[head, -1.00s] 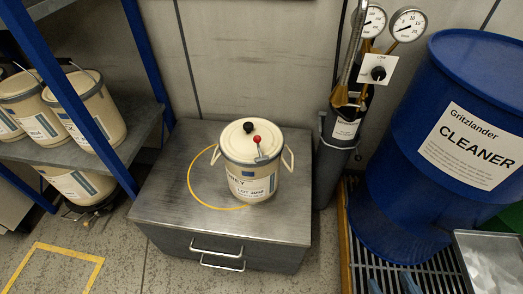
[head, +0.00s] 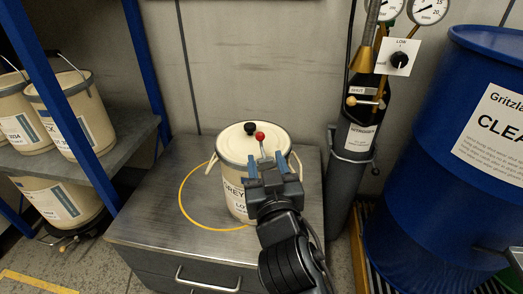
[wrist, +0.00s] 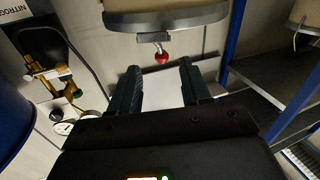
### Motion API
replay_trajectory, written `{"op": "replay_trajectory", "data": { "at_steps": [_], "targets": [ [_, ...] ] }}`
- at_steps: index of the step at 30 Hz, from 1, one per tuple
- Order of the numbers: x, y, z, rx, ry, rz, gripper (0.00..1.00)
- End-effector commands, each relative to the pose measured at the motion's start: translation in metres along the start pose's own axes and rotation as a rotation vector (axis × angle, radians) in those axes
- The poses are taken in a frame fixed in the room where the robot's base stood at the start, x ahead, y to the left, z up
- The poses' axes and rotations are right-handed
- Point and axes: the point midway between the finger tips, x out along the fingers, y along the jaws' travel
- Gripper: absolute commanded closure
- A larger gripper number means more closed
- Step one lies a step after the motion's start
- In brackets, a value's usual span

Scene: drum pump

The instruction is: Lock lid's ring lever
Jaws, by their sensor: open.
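My gripper (head: 266,161) is open at the pail's near right side. In the wrist view my gripper (wrist: 159,67) has the red ball just beyond and between its fingertips, with no clear contact. The gripper hides part of the pail's front and label.
The cabinet top (head: 150,205) is clear left of the pail, with a yellow circle (head: 182,205) on it. A nitrogen cylinder (head: 345,160) with gauges and a blue drum (head: 430,190) stand right. A blue-framed shelf (head: 95,160) holds pails at left.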

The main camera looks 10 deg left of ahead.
Motion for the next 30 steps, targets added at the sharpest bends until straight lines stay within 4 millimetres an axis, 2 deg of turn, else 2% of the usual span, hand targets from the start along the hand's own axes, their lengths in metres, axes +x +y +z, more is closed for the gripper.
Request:
{"op": "replay_trajectory", "data": {
  "at_steps": [5, 16, 21, 29, 30],
  "targets": [
    [0.017, -0.001, -0.002, 0.004, 0.001, 0.002, 0.53],
    [0.069, 0.000, -0.001, 0.003, 0.001, 0.001, 0.53],
    [0.077, 0.000, -0.001, 0.001, 0.001, 0.001, 0.53],
    [0.078, 0.000, -0.001, 0.001, 0.001, 0.000, 0.53],
    [0.078, 0.000, -0.001, 0.001, 0.001, 0.000, 0.57]
  ]
}}
